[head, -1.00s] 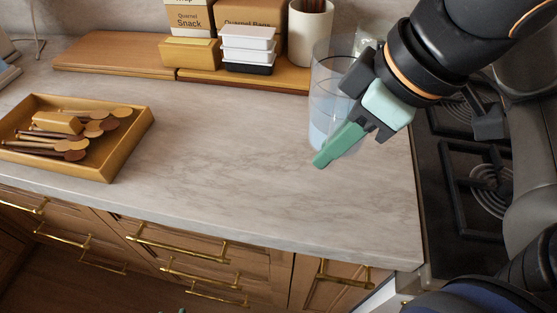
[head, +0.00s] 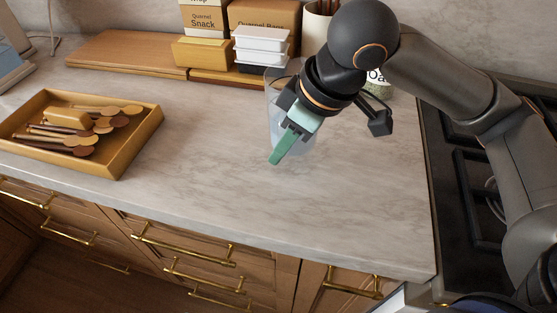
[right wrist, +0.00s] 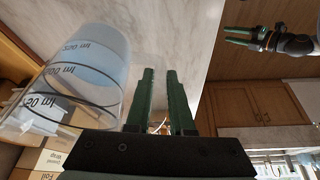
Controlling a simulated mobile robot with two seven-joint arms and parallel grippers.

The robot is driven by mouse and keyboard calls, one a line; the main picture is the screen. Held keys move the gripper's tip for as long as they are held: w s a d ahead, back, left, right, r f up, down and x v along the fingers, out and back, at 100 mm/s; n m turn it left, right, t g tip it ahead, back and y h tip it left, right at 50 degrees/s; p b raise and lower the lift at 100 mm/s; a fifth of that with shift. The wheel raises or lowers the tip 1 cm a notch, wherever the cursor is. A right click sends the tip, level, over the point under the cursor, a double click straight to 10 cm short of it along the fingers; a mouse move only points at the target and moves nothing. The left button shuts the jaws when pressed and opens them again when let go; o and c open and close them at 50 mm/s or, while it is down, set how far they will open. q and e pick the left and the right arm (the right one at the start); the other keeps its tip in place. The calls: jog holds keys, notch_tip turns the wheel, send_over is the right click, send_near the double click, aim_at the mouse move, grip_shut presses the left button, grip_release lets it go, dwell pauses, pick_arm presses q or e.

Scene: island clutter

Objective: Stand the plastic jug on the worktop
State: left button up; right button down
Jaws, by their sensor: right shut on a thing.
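The plastic jug (head: 273,105) is clear, with dark markings and a bluish lower part. It looks upright at the worktop (head: 215,135), partly hidden by my right gripper; I cannot tell whether its base touches the surface. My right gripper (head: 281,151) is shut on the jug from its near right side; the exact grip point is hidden. In the right wrist view the jug (right wrist: 85,65) fills the left, beside the green fingers (right wrist: 158,100). My left gripper (right wrist: 240,37) shows at that view's upper right, empty, its fingers apart.
A wooden tray (head: 128,160) of utensils lies at the left. Boxes, stacked white containers (head: 253,42), a utensil holder (head: 316,25) and a jar (head: 378,80) stand at the back. A black hob (head: 465,205) is at the right. The front middle worktop is clear.

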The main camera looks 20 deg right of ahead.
jog(key=shift+w+a+f, duration=0.15)
jog(key=shift+w+f, duration=0.2)
jog(key=f+b, duration=0.1)
jog(key=f, duration=0.2)
jog(key=shift+w+f, duration=0.2)
jog(key=shift+f, duration=0.1)
pick_arm(q)
jog(key=shift+w+d+r, duration=0.1)
jog(key=shift+w+d, duration=0.3)
jog(key=shift+d, duration=0.1)
pick_arm(e)
jog(key=c, duration=1.2)
grip_release()
jog(key=shift+f, duration=0.2)
jog(key=shift+c, duration=0.2)
jog(key=o, duration=0.5)
jog(key=shift+c, duration=0.2)
pick_arm(q)
jog(key=shift+a, duration=0.2)
